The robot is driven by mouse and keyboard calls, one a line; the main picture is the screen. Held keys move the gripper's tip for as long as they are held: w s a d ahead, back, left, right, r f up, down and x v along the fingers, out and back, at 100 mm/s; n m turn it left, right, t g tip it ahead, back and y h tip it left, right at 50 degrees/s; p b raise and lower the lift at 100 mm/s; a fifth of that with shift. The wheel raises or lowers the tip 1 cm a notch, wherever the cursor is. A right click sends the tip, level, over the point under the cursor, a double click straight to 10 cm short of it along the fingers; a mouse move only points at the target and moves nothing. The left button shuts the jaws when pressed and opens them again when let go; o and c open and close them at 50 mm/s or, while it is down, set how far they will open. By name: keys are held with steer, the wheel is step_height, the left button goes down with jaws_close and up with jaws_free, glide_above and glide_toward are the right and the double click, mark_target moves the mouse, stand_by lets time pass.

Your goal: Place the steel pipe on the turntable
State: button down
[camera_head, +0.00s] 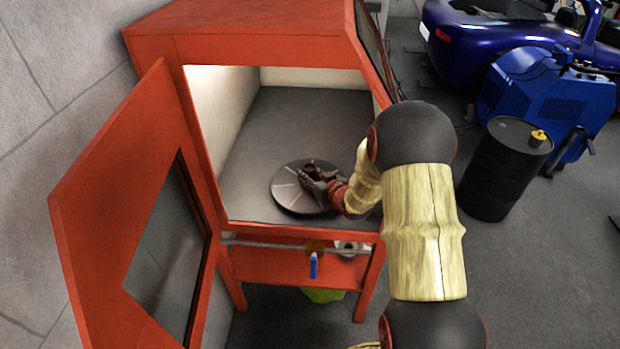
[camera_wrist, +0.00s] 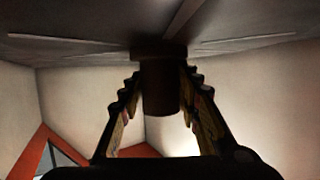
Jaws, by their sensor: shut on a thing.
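The turntable (camera_head: 288,193) is a dark grey disc with pale radial lines, on the floor of the red cabinet. It also shows along the top of the wrist view (camera_wrist: 80,48). The steel pipe (camera_wrist: 161,90) is a short dark cylinder between my gripper's fingers, its far end at the turntable's surface. I cannot tell for sure whether it touches. My gripper (camera_head: 312,174) is over the middle of the turntable, shut on the pipe. In the wrist view both notched fingers (camera_wrist: 160,92) flank it. In the head view the pipe (camera_head: 310,167) is small and partly hidden by the gripper.
The red cabinet (camera_head: 250,50) surrounds the turntable, with its door (camera_head: 120,200) swung open to the left. My arm reaches in from the right. The grey cabinet floor (camera_head: 300,115) behind the turntable is clear. A black drum (camera_head: 495,180) and blue machine (camera_head: 545,100) stand right.

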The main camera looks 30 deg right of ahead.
steer(key=shift+r, duration=0.2)
steer(key=c, duration=1.3)
jaws_free()
steer(key=shift+f, duration=0.25)
steer(key=shift+r, duration=0.25)
steer(key=p+v, duration=0.3)
steer(key=v, duration=0.8)
steer(key=shift+s+r+p, duration=0.2)
steer(key=shift+s+p, duration=0.15)
steer(key=s+a+r+g+h, duration=0.2)
steer(key=s+a+r, duration=0.15)
steer(key=r, duration=0.45)
steer(key=s+a+r+g+h, duration=0.1)
steer(key=s+a+r+g, duration=0.2)
steer(key=r, duration=0.4)
steer(key=s+a+r+g+y, duration=0.1)
steer(key=s+a+r, duration=0.1)
steer(key=s+a, duration=0.4)
steer(key=s+a+r+g+y, duration=0.1)
steer(key=s+a, duration=0.6)
steer(key=s, duration=0.7)
steer(key=shift+s+a+r+g+y, duration=0.15)
steer(key=shift+s+r+g+y, duration=0.2)
steer(key=shift+r+g, duration=0.4)
